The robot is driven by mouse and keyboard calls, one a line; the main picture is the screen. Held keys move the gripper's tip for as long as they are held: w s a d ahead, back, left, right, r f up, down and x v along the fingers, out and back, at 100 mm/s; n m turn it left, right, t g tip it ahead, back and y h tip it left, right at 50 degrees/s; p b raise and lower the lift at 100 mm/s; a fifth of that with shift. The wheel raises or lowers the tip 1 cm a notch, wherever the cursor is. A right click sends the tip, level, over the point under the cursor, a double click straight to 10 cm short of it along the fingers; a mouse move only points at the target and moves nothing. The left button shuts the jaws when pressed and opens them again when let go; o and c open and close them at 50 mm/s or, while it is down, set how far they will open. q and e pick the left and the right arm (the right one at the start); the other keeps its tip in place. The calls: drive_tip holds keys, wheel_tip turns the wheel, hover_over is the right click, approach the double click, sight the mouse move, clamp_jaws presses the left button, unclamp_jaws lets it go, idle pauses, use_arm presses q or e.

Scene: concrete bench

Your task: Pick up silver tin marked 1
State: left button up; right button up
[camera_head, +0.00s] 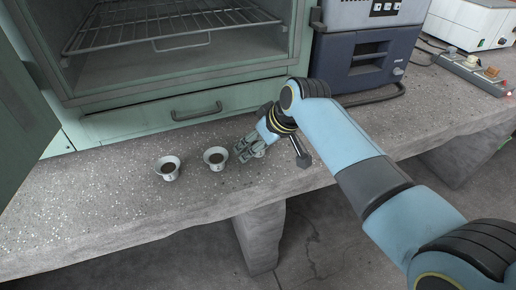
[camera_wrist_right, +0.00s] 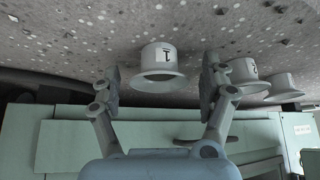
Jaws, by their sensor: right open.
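The silver tin marked 1 (camera_wrist_right: 160,59) shows in the right wrist view, a small flared cup with a black 1 on a white label. My right gripper (camera_wrist_right: 162,75) is open, with one finger on each side of this tin and a visible gap on both sides. In the head view my right gripper (camera_head: 250,149) is low over the bench, and I cannot make out the tin there behind the fingers. My left gripper is not in view.
A tin marked 2 (camera_wrist_right: 247,76) stands close beside the right finger; in the head view it is the cup (camera_head: 216,158) left of the gripper. Another tin (camera_head: 167,167) stands further left. The green oven's drawer (camera_head: 180,115) is behind; the bench's front edge is near.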

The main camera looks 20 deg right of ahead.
drive_tip(key=c, duration=1.2)
drive_tip(key=shift+r, duration=0.1)
drive_tip(key=shift+c, duration=0.2)
